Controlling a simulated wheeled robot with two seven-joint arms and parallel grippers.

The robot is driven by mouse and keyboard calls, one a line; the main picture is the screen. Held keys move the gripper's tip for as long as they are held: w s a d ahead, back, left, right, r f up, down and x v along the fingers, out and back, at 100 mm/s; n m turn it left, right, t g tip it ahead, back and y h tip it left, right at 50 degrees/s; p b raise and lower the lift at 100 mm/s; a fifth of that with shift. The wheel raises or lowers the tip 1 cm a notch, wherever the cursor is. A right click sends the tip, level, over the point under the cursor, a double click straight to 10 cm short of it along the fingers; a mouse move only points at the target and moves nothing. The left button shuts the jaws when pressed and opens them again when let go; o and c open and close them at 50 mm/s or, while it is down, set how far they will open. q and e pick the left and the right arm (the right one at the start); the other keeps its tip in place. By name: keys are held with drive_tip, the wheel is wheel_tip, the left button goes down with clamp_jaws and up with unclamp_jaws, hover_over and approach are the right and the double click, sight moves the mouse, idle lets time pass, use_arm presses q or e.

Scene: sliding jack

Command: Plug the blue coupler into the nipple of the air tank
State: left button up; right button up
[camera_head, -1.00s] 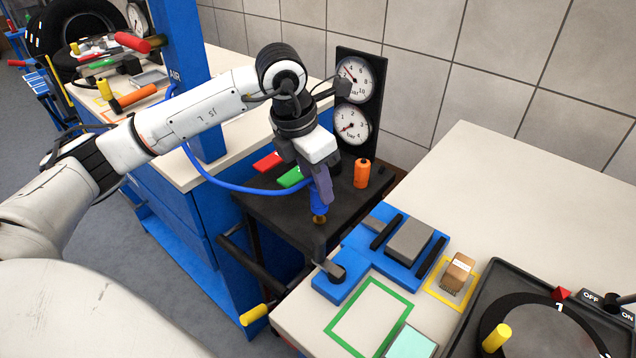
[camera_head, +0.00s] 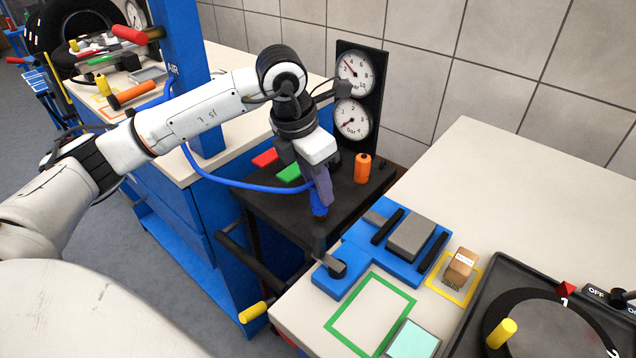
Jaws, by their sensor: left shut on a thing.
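The blue coupler (camera_head: 318,207) points down at the end of the blue hose (camera_head: 235,185). My left gripper (camera_head: 318,186) is shut on the coupler and holds it over the near edge of the dark stand with the gauges. The spot directly under the coupler is dark and small. I cannot make out the air tank's nipple there, nor tell whether the coupler touches it. My right gripper is not in view.
A gauge panel (camera_head: 372,75), an orange cylinder (camera_head: 362,168) and red and green blocks (camera_head: 288,173) are on the dark stand (camera_head: 268,210). A blue fixture (camera_head: 350,262) sits on the pale bench at right. A yellow-ended handle (camera_head: 252,312) juts out in front.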

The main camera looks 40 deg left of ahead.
use_arm(q)
drive_tip(key=shift+f+b, duration=0.6)
drive_tip(key=shift+f, duration=0.2)
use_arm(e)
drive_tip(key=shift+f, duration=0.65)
use_arm(q)
drive_tip(key=o, duration=1.2)
drive_tip(key=shift+c, duration=0.2)
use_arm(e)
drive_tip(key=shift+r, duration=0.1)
use_arm(q)
drive_tip(key=shift+s+r, duration=0.1)
drive_tip(key=shift+r, duration=0.65)
drive_tip(key=v, duration=0.9)
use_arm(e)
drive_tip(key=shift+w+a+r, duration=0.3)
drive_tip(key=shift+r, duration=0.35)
